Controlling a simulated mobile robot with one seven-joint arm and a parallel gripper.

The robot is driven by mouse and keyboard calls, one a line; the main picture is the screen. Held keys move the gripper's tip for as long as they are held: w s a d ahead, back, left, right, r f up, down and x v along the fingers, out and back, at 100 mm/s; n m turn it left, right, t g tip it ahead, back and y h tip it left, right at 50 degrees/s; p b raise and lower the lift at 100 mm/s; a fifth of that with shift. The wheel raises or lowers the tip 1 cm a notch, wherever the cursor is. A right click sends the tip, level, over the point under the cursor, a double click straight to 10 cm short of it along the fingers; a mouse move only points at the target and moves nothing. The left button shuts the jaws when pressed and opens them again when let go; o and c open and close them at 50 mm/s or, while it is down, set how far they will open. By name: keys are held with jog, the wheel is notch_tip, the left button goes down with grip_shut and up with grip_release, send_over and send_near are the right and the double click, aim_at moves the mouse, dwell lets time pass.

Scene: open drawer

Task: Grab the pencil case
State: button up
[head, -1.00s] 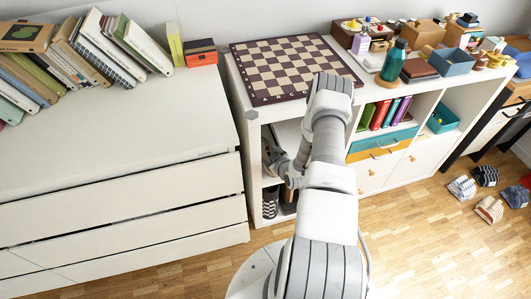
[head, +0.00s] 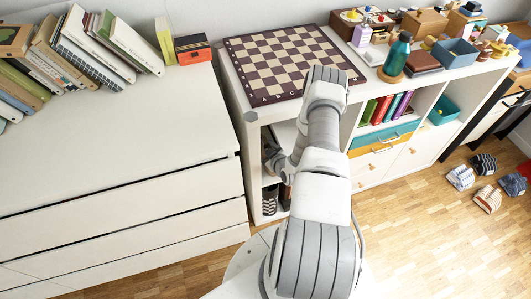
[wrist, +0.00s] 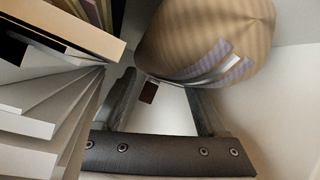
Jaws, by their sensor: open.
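In the wrist view, a rounded tan object with fine stripes and pale purple-white bands (wrist: 205,35) fills the upper middle; it may be the pencil case, but I cannot tell for sure. My gripper (wrist: 160,84) is open, its two dark fingers apart and pointing up toward the object's lower edge. I cannot tell whether the fingertips touch it. A pale surface and a small dark brown piece (wrist: 148,92) show between the fingers. In the head view my arm reaches into the left compartment of the white shelf (head: 252,150), and the fingers are hidden there.
In the wrist view, books or boards (wrist: 45,100) stand close on the left, and a pale wall is on the right. In the head view, a chessboard (head: 290,62) lies on the shelf top above my gripper. A white dresser (head: 120,150) stands close on the left.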

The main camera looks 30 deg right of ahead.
jog(key=c, duration=1.1)
jog(key=shift+c, duration=0.4)
jog(key=shift+r, duration=0.15)
